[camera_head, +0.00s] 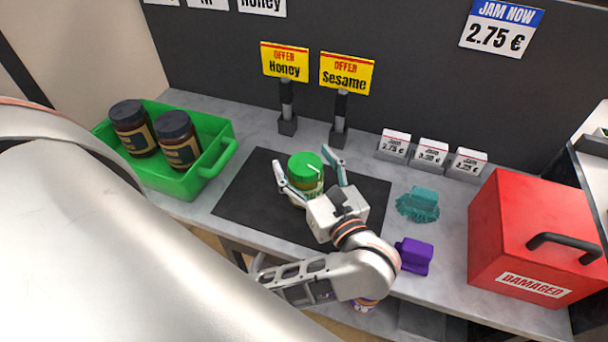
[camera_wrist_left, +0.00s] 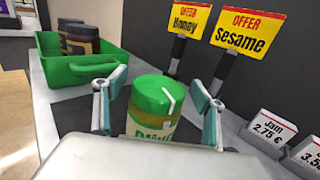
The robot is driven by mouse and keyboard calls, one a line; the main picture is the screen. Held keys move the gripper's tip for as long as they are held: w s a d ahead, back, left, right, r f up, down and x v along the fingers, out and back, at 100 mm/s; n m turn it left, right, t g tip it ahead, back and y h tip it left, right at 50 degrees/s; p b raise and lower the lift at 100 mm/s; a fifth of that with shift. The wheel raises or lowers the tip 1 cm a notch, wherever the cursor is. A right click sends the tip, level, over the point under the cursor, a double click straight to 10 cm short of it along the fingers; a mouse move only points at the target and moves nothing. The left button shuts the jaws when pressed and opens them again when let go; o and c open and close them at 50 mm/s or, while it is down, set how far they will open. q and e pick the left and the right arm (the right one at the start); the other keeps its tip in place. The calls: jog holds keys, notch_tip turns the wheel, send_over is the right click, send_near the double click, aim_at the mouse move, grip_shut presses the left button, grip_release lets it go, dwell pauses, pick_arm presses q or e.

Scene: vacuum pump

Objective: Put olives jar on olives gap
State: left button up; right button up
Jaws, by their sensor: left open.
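The olives jar (camera_head: 305,172) has a green lid and a pale label, and it stands upright on a black mat (camera_head: 240,210) on the grey counter. My left gripper (camera_head: 309,168) is open, with one finger on each side of the jar. In the left wrist view the jar (camera_wrist_left: 154,108) stands between the two open fingers (camera_wrist_left: 160,112), and small gaps show beside it. The gripper's palm hides the jar's lower part there. I cannot make out a marked olives gap in either view. My right gripper is not in view.
A green crate (camera_head: 180,185) with two dark jars stands at the left. Honey (camera_head: 285,62) and Sesame (camera_head: 346,74) offer signs stand behind the mat. Price blocks (camera_head: 431,152), a teal brush-like item (camera_head: 418,205), a purple item (camera_head: 414,256) and a red DAMAGED box (camera_head: 525,235) are at the right.

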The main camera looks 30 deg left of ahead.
pick_arm(q)
jog(key=shift+s+d, duration=0.1)
jog(key=shift+d, duration=0.05)
jog(key=shift+c, duration=0.7)
grip_shut()
jog(key=shift+r, duration=0.1)
